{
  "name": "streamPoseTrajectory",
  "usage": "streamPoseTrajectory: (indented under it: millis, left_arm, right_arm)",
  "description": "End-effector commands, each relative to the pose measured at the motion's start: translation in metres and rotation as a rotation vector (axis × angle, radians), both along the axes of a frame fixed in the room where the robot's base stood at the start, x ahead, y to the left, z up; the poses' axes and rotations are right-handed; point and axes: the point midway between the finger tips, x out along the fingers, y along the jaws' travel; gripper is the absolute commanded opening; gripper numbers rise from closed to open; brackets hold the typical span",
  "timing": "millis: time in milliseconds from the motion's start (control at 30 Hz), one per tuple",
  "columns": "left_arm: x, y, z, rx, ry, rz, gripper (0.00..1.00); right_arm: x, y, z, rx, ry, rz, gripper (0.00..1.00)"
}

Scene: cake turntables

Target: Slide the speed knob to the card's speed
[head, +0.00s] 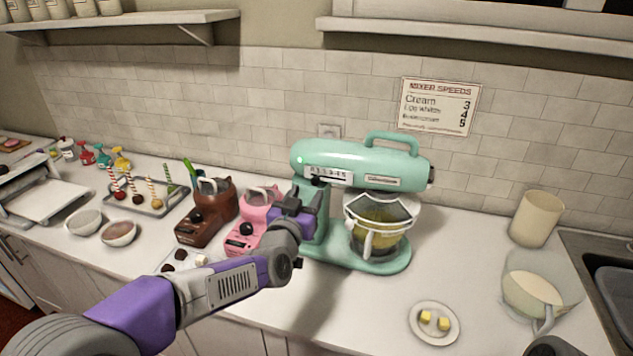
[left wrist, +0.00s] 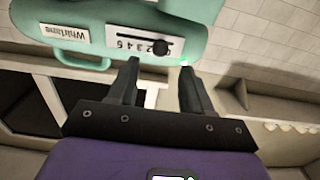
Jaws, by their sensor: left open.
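The mint-green mixer (head: 375,158) stands on the counter. Its numbered speed scale (head: 328,173) is on the head's side, and it shows upside down in the left wrist view (left wrist: 122,45). The dark round speed knob (left wrist: 160,47) sits on the slot near the low-number end. In the head view my gripper partly covers that area. The speed card (head: 437,106) on the wall reads "Mixer speeds": Cream 3, Egg whites 4, and a blurred line 5. My left gripper (head: 313,190) is open, its fingers (left wrist: 158,82) apart just short of the knob, touching nothing visible.
Pink (head: 257,215) and brown (head: 207,210) machines stand left of the mixer, close to my left arm. A glass bowl (head: 380,225) sits under the mixer head. A butter plate (head: 434,323), a cream canister (head: 537,218) and a pan (head: 533,292) are at right.

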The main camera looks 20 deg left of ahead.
Motion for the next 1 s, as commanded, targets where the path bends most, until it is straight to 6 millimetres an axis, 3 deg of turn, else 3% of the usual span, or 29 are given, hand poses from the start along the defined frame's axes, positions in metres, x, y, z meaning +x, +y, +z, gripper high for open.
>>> streamPoseTrajectory:
  millis: [200, 400, 800, 1000]
  left_arm:
    - [0.034, -0.001, -0.002, 0.002, 0.003, 0.001, 0.50]
    - [0.056, -0.002, -0.002, 0.001, 0.004, 0.000, 0.50]
    - [0.062, -0.002, -0.002, -0.001, 0.005, -0.001, 0.50]
    - [0.062, -0.002, -0.002, -0.001, 0.005, -0.001, 0.19]
  right_arm:
    - [0.000, 0.000, -0.003, 0.000, 0.000, 0.000, 0.00]
    - [0.000, 0.000, -0.004, 0.000, -0.001, 0.000, 0.00]
    - [0.000, 0.000, -0.004, 0.000, -0.001, 0.000, 0.00]
    - [0.000, 0.000, -0.004, 0.000, -0.001, 0.000, 0.00]
